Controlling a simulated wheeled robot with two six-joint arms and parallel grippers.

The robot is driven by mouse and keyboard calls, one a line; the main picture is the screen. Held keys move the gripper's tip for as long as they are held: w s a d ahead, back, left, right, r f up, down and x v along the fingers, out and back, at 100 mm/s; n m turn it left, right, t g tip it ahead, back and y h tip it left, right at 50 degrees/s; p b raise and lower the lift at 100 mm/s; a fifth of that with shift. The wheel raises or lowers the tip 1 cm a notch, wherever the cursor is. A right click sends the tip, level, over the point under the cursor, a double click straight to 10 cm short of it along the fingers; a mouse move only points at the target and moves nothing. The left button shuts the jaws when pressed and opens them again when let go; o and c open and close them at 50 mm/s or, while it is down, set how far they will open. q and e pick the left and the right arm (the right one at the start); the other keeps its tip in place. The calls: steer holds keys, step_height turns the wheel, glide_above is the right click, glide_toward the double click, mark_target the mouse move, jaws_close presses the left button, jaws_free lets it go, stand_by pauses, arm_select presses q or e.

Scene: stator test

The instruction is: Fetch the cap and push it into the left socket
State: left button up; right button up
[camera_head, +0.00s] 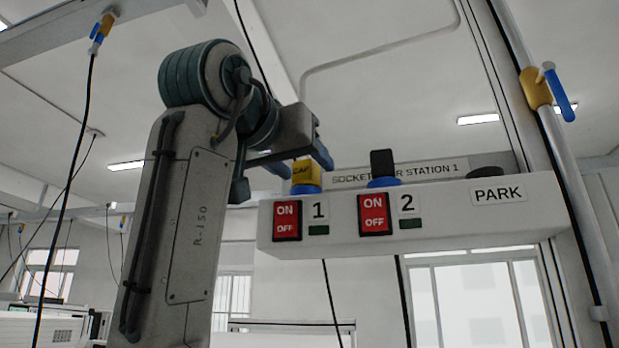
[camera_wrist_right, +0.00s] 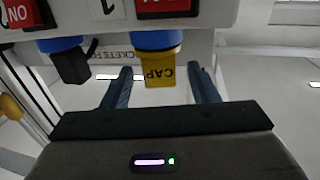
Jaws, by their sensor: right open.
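The yellow cap (camera_head: 306,172), marked CAP, stands upright on the blue collar (camera_head: 306,188) of the left socket, above the label 1. How deep it sits I cannot tell. My right gripper (camera_head: 304,166) is around the cap. In the right wrist view, turned upside down, my right gripper (camera_wrist_right: 160,68) is open, with one blue finger on each side of the cap (camera_wrist_right: 160,70) and a visible gap on both sides. The socket collar (camera_wrist_right: 157,41) meets the cap's base there. My left gripper is not in view.
The white station box (camera_head: 440,235) carries red ON/OFF switches (camera_head: 287,220). A black block (camera_head: 382,163) stands on the blue collar of socket 2, close to the right of the cap. A low black round piece (camera_head: 485,172) sits above the PARK label. A pole (camera_head: 560,150) rises at right.

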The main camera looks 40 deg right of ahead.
steer(key=b+v, duration=0.4)
steer(key=v, duration=0.3)
steer(key=shift+a+b, duration=0.25)
steer(key=shift+b, duration=0.15)
steer(key=shift+s+a+r, duration=0.1)
steer(key=shift+s+a, duration=0.15)
steer(key=shift+w+d, duration=0.1)
steer(key=shift+d, duration=0.05)
